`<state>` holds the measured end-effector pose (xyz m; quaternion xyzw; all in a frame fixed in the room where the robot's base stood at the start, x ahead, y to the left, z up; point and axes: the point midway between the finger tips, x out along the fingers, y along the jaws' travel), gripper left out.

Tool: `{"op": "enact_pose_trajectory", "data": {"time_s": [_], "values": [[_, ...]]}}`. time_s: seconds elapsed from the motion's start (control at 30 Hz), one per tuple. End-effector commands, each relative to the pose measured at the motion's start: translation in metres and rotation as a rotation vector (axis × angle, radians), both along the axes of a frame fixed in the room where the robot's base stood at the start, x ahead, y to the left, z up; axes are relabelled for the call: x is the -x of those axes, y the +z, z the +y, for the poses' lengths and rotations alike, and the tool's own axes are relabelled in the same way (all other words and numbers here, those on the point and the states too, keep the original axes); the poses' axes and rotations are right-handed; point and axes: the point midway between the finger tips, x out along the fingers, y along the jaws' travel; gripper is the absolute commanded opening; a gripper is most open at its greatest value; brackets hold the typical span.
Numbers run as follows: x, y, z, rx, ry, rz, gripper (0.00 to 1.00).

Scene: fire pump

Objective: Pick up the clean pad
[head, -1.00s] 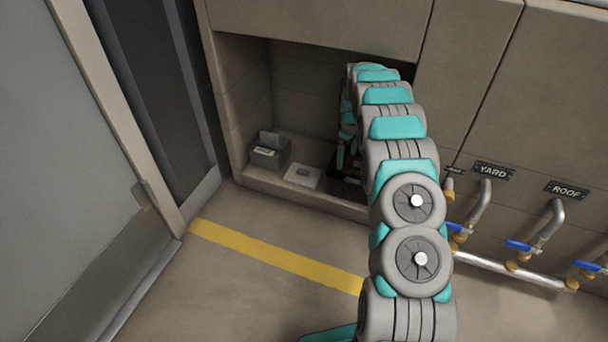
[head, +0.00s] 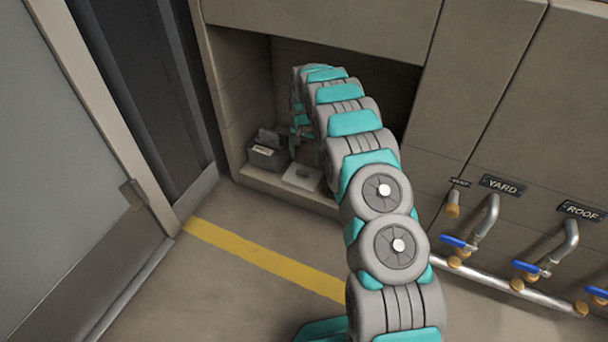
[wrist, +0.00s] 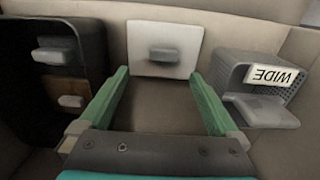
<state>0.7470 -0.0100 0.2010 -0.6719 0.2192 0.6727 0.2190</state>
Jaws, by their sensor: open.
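My gripper (wrist: 160,74) is open and empty in the wrist view, its two green fingers spread toward a white plate (wrist: 138,62). A small grey block-like pad (wrist: 163,55) lies on this plate, beyond the fingertips and between their lines. Two similar grey pieces, an upper one (wrist: 54,55) and a lower one (wrist: 71,101), are in a dark tray (wrist: 94,34) at left. No marking shows which piece is the clean pad. In the head view the white plate (head: 300,178) is in the recess, and my arm hides most of the gripper.
A grey box (wrist: 232,72) labelled WIDE, upside down in the wrist view, stands right of the fingers; it also shows in the head view (head: 264,158). The recess walls are close around. Pipes with blue-handled valves (head: 459,243) lie right of the recess.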

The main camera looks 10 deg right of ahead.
Motion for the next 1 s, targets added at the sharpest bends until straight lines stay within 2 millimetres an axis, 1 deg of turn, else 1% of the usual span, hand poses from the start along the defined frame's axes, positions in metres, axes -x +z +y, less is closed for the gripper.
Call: {"op": "enact_pose_trajectory", "data": {"time_s": [0.13,0.37,0.5,0.63,0.73,0.9,1.0], "values": [[0.000,-0.017,0.000,0.000,-0.001,0.001,0.97],[0.000,-0.034,0.003,0.000,0.001,-0.001,0.97],[0.001,-0.055,0.008,0.001,0.003,0.001,0.97],[0.002,-0.072,0.007,0.000,0.002,0.004,0.97],[0.001,-0.076,0.007,0.000,0.001,0.002,0.97],[0.001,-0.074,0.007,0.000,0.002,0.000,0.97],[0.001,-0.074,0.007,0.000,0.002,0.000,0.86]]}}
